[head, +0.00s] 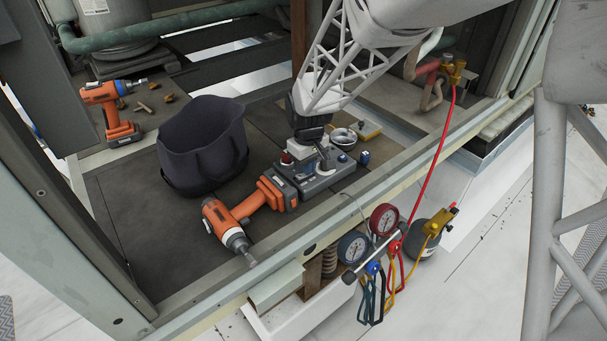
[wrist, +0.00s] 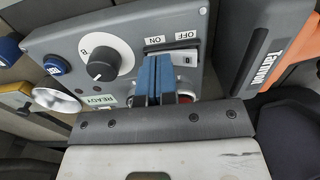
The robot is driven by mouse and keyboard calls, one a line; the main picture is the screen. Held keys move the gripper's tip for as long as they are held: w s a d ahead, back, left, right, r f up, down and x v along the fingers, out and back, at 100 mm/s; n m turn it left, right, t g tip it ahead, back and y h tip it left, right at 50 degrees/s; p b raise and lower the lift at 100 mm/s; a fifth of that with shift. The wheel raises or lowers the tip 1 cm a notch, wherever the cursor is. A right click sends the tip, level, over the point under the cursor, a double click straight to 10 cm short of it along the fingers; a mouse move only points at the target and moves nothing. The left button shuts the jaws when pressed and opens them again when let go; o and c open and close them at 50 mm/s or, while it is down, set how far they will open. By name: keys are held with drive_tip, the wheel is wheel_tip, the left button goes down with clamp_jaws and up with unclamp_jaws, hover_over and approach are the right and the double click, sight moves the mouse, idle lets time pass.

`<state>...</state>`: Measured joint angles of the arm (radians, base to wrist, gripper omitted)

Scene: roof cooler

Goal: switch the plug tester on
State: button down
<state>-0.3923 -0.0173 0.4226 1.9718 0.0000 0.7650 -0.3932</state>
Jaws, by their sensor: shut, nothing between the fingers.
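The plug tester is a grey box (head: 335,179) on the dark floor panel in the head view. In the wrist view its face (wrist: 125,30) shows upside down, with a dark knob (wrist: 102,65) on a white dial and a rocker switch (wrist: 190,57) under ON and OFF labels. My gripper (wrist: 158,60) is shut and empty; its blue fingertips are at the ON end of the switch and hide part of it. I cannot tell whether they touch it. In the head view my arm comes down from above, and the gripper (head: 325,153) is over the tester.
An orange drill (head: 245,208) lies against the tester's left side. A dark fabric bag (head: 203,145) stands further left. Gauges (head: 384,220) with hoses hang at the front ledge.

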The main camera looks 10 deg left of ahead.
drive_tip(key=shift+r, duration=3.45)
drive_tip(key=shift+r, duration=0.1)
drive_tip(key=shift+s+d+r, duration=0.1)
drive_tip(key=shift+d+r, duration=0.05)
drive_tip(key=shift+d, duration=0.05)
drive_tip(key=s+d+r+m+t, duration=0.1)
drive_tip(key=s+d+r+m, duration=0.1)
drive_tip(key=s+d+r, duration=0.45)
drive_tip(key=s+d+r+m, duration=0.3)
drive_tip(key=s+d, duration=0.4)
drive_tip(key=d, duration=0.2)
drive_tip(key=s+d+m, duration=0.2)
drive_tip(key=s+d, duration=0.2)
drive_tip(key=s, duration=0.4)
drive_tip(key=s+d+r+m+t, duration=0.1)
drive_tip(key=s+d+m, duration=0.1)
drive_tip(key=s+d, duration=0.3)
drive_tip(key=s, duration=0.3)
drive_tip(key=shift+t, duration=0.3)
